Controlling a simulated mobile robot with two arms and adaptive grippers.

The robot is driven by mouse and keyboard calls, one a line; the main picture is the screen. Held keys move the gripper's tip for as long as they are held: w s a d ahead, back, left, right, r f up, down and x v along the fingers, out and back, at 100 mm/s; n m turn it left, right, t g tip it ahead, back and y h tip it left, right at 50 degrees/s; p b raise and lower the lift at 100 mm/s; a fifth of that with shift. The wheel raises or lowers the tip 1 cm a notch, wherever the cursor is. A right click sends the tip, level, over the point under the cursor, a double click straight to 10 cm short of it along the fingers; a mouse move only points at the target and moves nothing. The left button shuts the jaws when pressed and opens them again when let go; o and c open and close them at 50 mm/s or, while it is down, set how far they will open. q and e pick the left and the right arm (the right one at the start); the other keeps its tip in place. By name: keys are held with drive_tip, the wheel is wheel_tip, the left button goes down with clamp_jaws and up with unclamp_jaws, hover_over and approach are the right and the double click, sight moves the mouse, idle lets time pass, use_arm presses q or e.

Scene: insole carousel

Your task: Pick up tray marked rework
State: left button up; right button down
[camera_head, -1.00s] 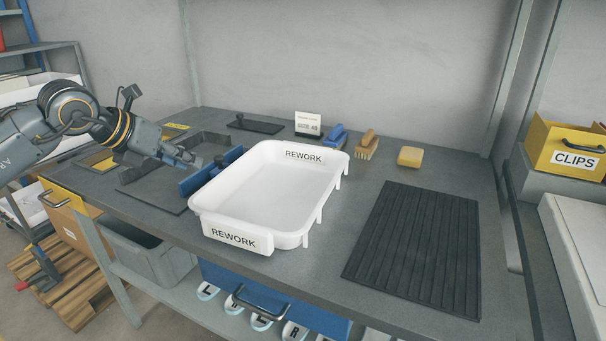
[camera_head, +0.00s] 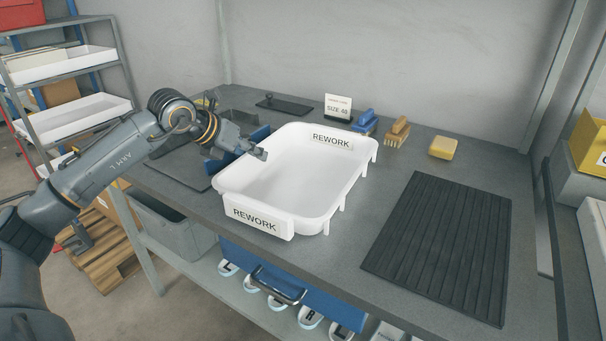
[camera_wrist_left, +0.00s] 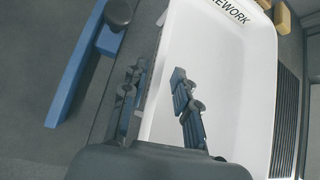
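The white tray marked REWORK (camera_head: 258,200) stands empty on the grey workbench, with REWORK labels at its near and far ends. My left gripper (camera_head: 252,150) is over the tray's left long side, close to its rim. In the left wrist view the two fingers of the gripper (camera_wrist_left: 157,78) are apart, with the left wall of the tray (camera_wrist_left: 232,100) running between them as seen from there. I cannot tell whether either finger touches the wall. My right gripper is not in view.
A blue drawer (camera_head: 318,300) is below the bench.

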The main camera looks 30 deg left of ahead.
sight(270, 163)
use_arm(q)
drive_tip(key=x, duration=0.3)
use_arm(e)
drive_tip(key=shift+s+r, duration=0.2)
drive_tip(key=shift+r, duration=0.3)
use_arm(q)
clamp_jaws()
drive_tip(key=shift+r, duration=0.1)
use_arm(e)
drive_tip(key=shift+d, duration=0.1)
